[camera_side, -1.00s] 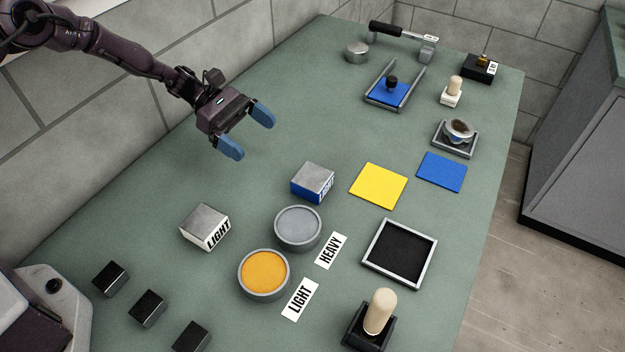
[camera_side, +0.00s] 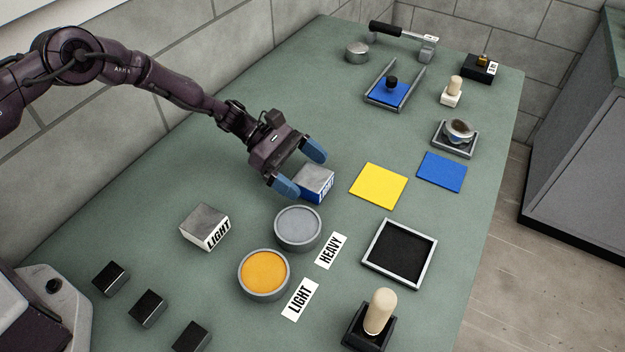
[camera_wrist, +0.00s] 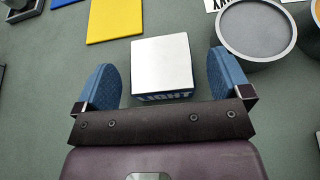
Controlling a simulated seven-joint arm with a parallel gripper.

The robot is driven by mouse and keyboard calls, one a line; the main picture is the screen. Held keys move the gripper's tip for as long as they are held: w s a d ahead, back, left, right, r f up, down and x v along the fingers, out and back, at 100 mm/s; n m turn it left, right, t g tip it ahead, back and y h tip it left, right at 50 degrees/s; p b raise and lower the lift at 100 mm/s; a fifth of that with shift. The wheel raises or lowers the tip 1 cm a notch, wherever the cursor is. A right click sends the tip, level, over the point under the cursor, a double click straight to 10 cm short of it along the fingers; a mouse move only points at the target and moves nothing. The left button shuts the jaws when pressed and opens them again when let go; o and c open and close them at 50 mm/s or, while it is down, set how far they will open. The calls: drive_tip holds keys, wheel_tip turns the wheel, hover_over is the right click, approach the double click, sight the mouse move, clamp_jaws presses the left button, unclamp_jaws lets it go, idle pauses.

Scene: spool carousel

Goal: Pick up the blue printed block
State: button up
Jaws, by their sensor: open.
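The blue printed block (camera_side: 318,184) has a grey metal top and blue sides with pale lettering. It sits on the green table, left of the yellow square. My gripper (camera_side: 300,170) is open, with blue fingertips on either side of the near end of the block. In the wrist view the block (camera_wrist: 162,66) lies ahead of and between the two open fingers (camera_wrist: 165,78), with a gap on each side. Its lettered face is partly hidden by the gripper's dark front bar.
A white block lettered LIGHT (camera_side: 206,228) stands to the left. A yellow square (camera_side: 378,186) lies flat to the right.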

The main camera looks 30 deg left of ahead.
drive_tip(key=c, duration=1.1)
drive_tip(key=shift+c, duration=1.1)
drive_tip(key=shift+r, duration=0.1)
drive_tip(key=shift+r, duration=0.1)
